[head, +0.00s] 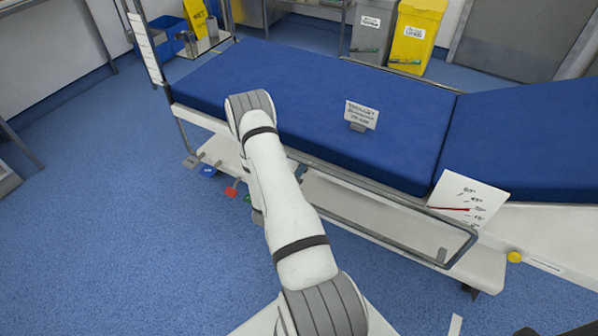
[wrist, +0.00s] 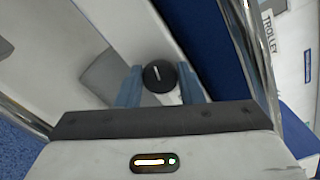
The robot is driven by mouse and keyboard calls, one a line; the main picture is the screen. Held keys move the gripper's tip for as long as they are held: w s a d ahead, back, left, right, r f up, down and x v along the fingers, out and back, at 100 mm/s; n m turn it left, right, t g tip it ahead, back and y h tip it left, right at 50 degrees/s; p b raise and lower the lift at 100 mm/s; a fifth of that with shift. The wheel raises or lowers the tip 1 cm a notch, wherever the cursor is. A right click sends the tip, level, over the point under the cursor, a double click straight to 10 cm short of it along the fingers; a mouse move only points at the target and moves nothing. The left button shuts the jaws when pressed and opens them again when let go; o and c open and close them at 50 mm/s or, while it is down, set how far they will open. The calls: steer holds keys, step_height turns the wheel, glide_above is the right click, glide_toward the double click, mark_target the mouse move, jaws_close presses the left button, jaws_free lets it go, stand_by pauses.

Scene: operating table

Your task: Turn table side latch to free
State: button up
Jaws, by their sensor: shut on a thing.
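The side latch (wrist: 158,77) shows in the wrist view as a round black knob with a short white line on its face, slightly tilted from upright. My gripper (wrist: 160,82) has its two blue-grey fingers on either side of the knob and is shut on it. In the head view my arm hides both the gripper and the latch. The table (head: 300,95) has a blue padded top, and its metal side rail (head: 375,235) hangs along the near side.
A small sign (head: 361,114) stands on the padding. A white card with angle marks (head: 467,200) is at the right end of the rail. Red (head: 231,191) and blue (head: 208,171) pedals sit low at the left. Bins stand behind the table. The floor at left is clear.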

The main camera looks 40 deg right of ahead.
steer(key=shift+s+d+n, duration=0.1)
steer(key=shift+s+n, duration=0.05)
steer(key=shift+n, duration=1.35)
steer(key=o, duration=1)
steer(key=shift+c, duration=0.2)
steer(key=p+v, duration=0.1)
steer(key=v, duration=0.6)
steer(key=shift+a, duration=0.45)
